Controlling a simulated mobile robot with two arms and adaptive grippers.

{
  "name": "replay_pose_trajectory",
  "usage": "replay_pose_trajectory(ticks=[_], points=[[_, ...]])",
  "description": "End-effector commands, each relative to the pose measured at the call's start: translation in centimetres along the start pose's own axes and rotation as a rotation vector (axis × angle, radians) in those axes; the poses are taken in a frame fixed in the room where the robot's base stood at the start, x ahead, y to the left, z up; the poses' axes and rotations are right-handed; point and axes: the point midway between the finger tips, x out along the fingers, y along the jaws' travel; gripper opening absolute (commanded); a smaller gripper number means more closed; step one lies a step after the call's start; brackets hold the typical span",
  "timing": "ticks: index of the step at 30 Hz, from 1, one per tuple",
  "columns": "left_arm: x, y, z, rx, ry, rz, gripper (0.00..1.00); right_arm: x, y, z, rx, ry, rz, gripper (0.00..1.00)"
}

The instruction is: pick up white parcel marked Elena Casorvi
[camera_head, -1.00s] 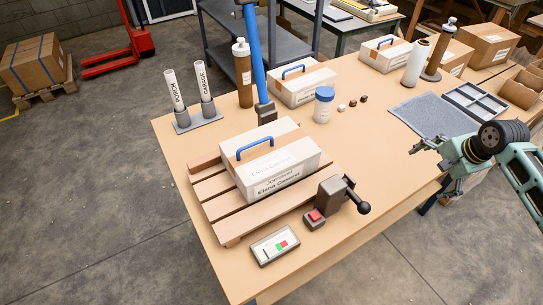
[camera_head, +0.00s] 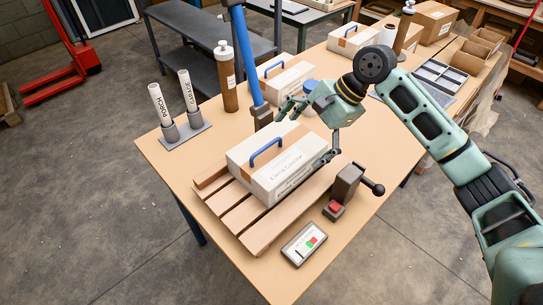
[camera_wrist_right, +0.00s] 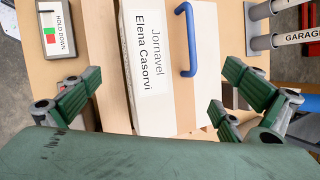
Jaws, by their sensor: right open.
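The white parcel (camera_head: 290,178) with a blue handle (camera_head: 266,152) sits on a slatted wooden pallet (camera_head: 240,215) on the table. The right wrist view shows it from above (camera_wrist_right: 150,95), its label reading Jornavel, Elena Casorvi, with the blue handle (camera_wrist_right: 187,40) beside the label. My right gripper (camera_head: 308,130) is open and empty above the parcel's far right side. In the wrist view its fingers (camera_wrist_right: 163,92) are spread wide on either side of the parcel, and a dark green gripper part hides the bottom of that view. My left gripper is not in view.
A blue post (camera_head: 246,58) stands behind the parcel. A dark lever block (camera_head: 345,185) with a red button and a small panel (camera_head: 303,244) are at its right and front. Two labelled tubes (camera_head: 175,105), a brown bottle (camera_head: 228,80) and another handled parcel (camera_head: 290,80) stand farther back.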

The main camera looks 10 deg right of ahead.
Motion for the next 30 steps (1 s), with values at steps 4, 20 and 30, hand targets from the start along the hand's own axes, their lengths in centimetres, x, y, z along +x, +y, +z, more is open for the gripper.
replay_pose_trajectory(ticks=[4,20,30], points=[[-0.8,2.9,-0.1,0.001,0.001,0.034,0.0,1.6,0.0,0.1,0.0,-0.002,0.002,0.99],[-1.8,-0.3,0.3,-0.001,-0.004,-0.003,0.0,6.0,0.2,-0.3,-0.001,0.0,-0.002,0.99],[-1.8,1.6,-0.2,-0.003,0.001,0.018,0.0,5.9,0.2,-0.3,-0.001,0.0,-0.002,0.73]])
